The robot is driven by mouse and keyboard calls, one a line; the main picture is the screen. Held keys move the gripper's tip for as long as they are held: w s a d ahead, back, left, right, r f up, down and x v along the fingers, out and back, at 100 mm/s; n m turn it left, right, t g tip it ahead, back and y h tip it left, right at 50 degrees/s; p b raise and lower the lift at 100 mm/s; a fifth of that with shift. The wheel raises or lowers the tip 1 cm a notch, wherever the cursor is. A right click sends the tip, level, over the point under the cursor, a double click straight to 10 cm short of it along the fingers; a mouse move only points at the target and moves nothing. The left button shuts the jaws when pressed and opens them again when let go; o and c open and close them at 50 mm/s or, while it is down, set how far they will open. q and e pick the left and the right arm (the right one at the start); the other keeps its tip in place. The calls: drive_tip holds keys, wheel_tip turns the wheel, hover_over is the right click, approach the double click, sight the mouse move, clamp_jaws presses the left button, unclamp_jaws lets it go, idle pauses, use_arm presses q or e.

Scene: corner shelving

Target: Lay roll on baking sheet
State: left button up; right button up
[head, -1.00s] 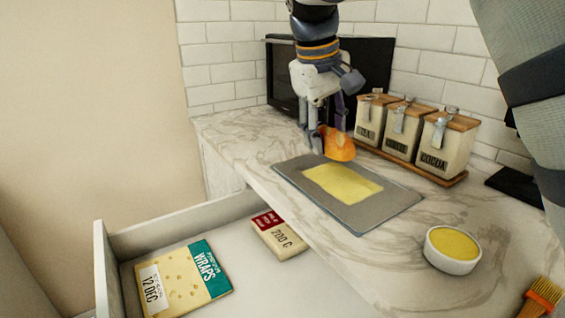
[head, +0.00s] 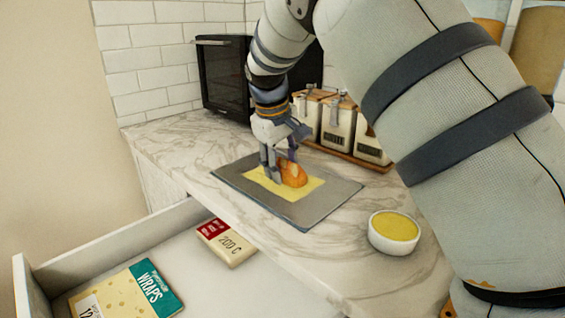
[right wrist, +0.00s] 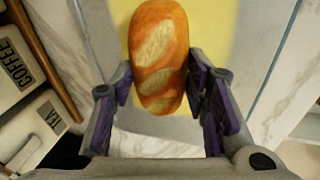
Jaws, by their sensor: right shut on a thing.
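The roll (head: 294,173) is golden orange with pale scored patches on its crust. My right gripper (head: 279,172) is shut on it, with one finger on each side, as the right wrist view shows around the roll (right wrist: 158,52). The roll is over the yellow liner (head: 259,181) on the grey baking sheet (head: 330,200). It is low, at or just above the liner; whether it touches cannot be told. Part of the roll is hidden by the fingers. My left gripper is not in view.
Labelled canisters (head: 337,129) on a wooden tray and a black oven (head: 222,78) stand behind. A white bowl of yellow contents (head: 394,231) is to the right. An open drawer (head: 120,240) in front holds a wraps packet (head: 130,292) and a 200 C packet (head: 226,242).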

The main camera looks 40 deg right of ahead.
drive_tip(key=o, duration=1)
drive_tip(key=v, duration=1.2)
drive_tip(key=shift+r, duration=0.15)
